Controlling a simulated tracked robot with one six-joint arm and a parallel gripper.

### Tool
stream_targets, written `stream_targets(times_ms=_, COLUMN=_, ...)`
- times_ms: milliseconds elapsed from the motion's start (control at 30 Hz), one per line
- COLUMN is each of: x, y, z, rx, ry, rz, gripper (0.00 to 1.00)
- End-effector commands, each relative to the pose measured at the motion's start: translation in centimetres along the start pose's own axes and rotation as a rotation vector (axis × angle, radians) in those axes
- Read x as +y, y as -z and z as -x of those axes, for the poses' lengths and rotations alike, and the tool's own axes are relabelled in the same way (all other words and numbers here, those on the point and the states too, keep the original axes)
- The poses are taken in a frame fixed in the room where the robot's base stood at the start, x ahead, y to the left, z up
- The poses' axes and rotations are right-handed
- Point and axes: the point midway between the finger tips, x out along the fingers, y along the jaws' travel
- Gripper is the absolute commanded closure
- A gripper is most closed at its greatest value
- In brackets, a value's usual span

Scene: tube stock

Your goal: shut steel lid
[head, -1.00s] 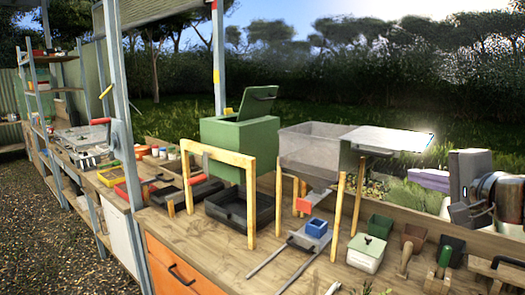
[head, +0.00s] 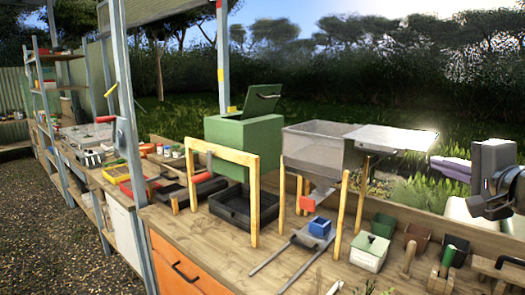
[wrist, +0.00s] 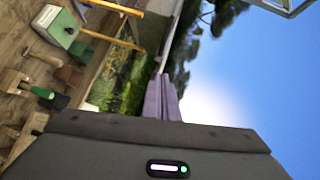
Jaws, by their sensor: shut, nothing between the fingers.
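The steel lid (head: 392,138) is a pale flat panel in the head view. The hopper's top is uncovered. My gripper (head: 468,209) is at the right edge of the head view, right of the lid and lower than it, apart from it. It is shut and holds nothing.
A green box (head: 240,140) with its own raised lid stands left of the hopper, behind a wooden arch (head: 216,152). A cream box (head: 368,252), small pots and a green-handled tool (head: 448,256) crowd the bench's right front. Air above the bench between lid and gripper is free.

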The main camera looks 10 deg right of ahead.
Motion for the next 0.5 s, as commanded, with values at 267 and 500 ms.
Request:
stream_targets(times_ms=267, x=0.0, y=0.0, z=-3.9, rx=-0.003, ry=-0.001, rz=0.001, gripper=1.0)
stream_targets(times_ms=500, x=0.1, y=0.0, z=-7.5, rx=-0.002, ry=-0.001, rz=-0.001, gripper=1.0)
